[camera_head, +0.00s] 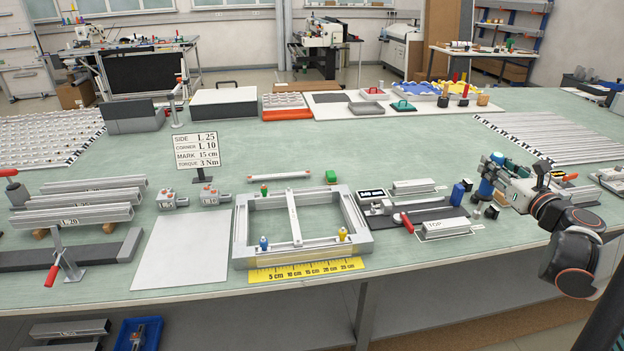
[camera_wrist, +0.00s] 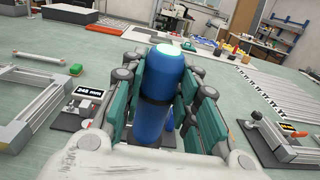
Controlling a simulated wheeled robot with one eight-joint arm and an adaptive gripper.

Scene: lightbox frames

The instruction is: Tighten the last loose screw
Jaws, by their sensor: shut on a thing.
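My gripper (camera_head: 497,176) is at the right of the bench, shut on a blue cylindrical tool (camera_wrist: 163,85). In the wrist view, the gripper's teal-padded fingers (camera_wrist: 160,92) press on both sides of the tool, which has a dark band and a pale top. The tool stands roughly upright; its lower end is hidden. The grey rectangular frame (camera_head: 240,225) lies at mid-bench, left of my gripper, with a crossbar (camera_head: 295,218). Small coloured pieces sit at its corners: green (camera_head: 264,190), blue (camera_head: 263,243) and yellow (camera_head: 342,235). I cannot tell which screw is loose.
A sign (camera_head: 196,150) reads torque 3 Nm. A yellow ruler (camera_head: 305,269) lies along the frame's front. A green block (camera_head: 331,175) is behind it. A gauge display (camera_wrist: 88,88), a red-handled clamp (camera_head: 407,222) and another blue cylinder (camera_head: 458,194) stand between frame and gripper.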

